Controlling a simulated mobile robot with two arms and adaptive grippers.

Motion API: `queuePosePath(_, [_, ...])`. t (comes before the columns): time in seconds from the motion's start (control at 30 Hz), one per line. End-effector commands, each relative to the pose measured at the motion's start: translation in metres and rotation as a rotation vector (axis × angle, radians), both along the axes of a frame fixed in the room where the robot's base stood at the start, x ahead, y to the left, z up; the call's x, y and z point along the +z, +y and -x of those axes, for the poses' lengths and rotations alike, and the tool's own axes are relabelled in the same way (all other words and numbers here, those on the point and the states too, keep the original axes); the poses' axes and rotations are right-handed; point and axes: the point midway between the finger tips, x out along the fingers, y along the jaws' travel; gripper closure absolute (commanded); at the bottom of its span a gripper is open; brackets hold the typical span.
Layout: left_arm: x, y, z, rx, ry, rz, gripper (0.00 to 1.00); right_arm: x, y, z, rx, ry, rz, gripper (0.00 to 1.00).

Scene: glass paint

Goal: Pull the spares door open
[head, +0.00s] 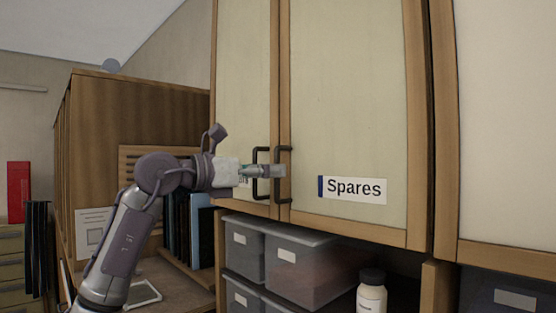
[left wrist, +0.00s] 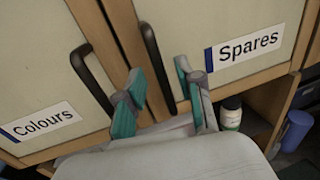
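The Spares door (head: 350,100) is a pale panel in a wooden frame, labelled "Spares", and looks shut. Its dark bar handle (head: 283,178) is at the door's left edge; it also shows in the left wrist view (left wrist: 153,55). My left gripper (head: 278,171) is at this handle. In the left wrist view my left gripper (left wrist: 163,90) has its teal-padded fingers apart, with the lower part of the Spares handle appearing between them. I see no clear contact. My right gripper is in neither view.
The Colours door (left wrist: 45,80) with its own dark handle (left wrist: 92,78) is close on the left. Below the doors, an open shelf holds grey bins (head: 300,265) and a white bottle with a dark cap (head: 371,295). Dark folders (head: 180,225) stand at left.

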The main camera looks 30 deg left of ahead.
Motion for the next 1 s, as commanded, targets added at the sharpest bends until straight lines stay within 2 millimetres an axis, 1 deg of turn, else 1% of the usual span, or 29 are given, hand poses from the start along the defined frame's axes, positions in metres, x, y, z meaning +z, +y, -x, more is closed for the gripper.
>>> queuePosePath(0.03, [0.003, -0.004, -0.006, -0.002, 0.001, 0.002, 0.64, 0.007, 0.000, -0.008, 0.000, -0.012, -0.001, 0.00])
queuePosePath(0.13, [0.002, -0.009, -0.015, -0.001, 0.000, 0.001, 0.64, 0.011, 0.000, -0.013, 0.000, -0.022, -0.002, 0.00])
queuePosePath(0.3, [0.001, -0.012, -0.020, 0.000, 0.000, 0.001, 0.64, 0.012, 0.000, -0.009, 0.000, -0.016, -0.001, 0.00])
queuePosePath(0.53, [0.000, -0.012, -0.021, 0.000, -0.001, 0.001, 0.64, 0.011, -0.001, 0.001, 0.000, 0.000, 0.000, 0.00])
queuePosePath(0.7, [0.000, -0.012, -0.020, 0.000, -0.001, 0.001, 0.92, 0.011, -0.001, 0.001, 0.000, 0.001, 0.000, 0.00])
queuePosePath(0.77, [0.000, -0.012, -0.020, 0.000, -0.001, 0.001, 1.00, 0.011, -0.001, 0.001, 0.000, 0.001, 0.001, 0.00])
queuePosePath(1.0, [0.000, -0.012, -0.020, 0.000, -0.001, 0.001, 1.00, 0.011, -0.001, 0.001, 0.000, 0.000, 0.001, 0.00])
